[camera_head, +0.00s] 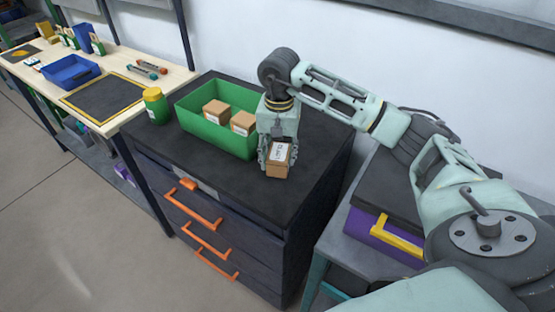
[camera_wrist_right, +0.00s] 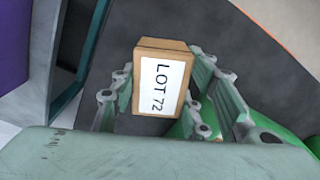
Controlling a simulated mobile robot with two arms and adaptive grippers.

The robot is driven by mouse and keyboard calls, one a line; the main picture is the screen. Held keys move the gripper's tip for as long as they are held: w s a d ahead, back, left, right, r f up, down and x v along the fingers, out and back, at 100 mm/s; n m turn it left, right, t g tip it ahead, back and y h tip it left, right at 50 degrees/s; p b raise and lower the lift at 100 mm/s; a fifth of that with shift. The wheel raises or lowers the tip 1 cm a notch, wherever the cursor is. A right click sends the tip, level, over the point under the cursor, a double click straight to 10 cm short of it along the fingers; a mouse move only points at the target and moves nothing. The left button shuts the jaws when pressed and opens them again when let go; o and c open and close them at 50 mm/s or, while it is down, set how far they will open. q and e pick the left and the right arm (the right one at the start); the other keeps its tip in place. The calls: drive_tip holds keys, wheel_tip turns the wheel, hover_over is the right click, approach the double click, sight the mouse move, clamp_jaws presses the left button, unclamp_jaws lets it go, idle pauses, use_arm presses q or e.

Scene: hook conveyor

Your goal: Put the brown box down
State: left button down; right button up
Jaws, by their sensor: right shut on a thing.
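The brown box (camera_head: 278,160) has a white label and sits at the fingertips of my right gripper (camera_head: 278,148), over the right part of the dark cabinet top (camera_head: 214,162). In the right wrist view the brown box (camera_wrist_right: 162,80) reads "LOT 72" and lies between the two fingers of the right gripper (camera_wrist_right: 160,95), which is shut on it. I cannot tell whether the underside touches the cabinet top. My left gripper is not in view.
A green bin (camera_head: 205,134) with two brown boxes stands just left of the gripper. A green jar with a yellow lid (camera_head: 155,105) is at the cabinet's left. A purple case (camera_head: 376,236) stands at right. The front of the cabinet top is clear.

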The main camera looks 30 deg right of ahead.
wheel_tip(320, 180, down, 4)
drive_tip(key=shift+r+p, duration=0.1)
drive_tip(key=shift+p, duration=0.7)
drive_tip(key=shift+w+f, duration=0.1)
drive_tip(key=shift+f, duration=0.15)
drive_tip(key=shift+f+b, duration=0.2)
drive_tip(key=shift+b, duration=0.1)
drive_tip(key=o, duration=1.2)
drive_tip(key=shift+r, duration=0.1)
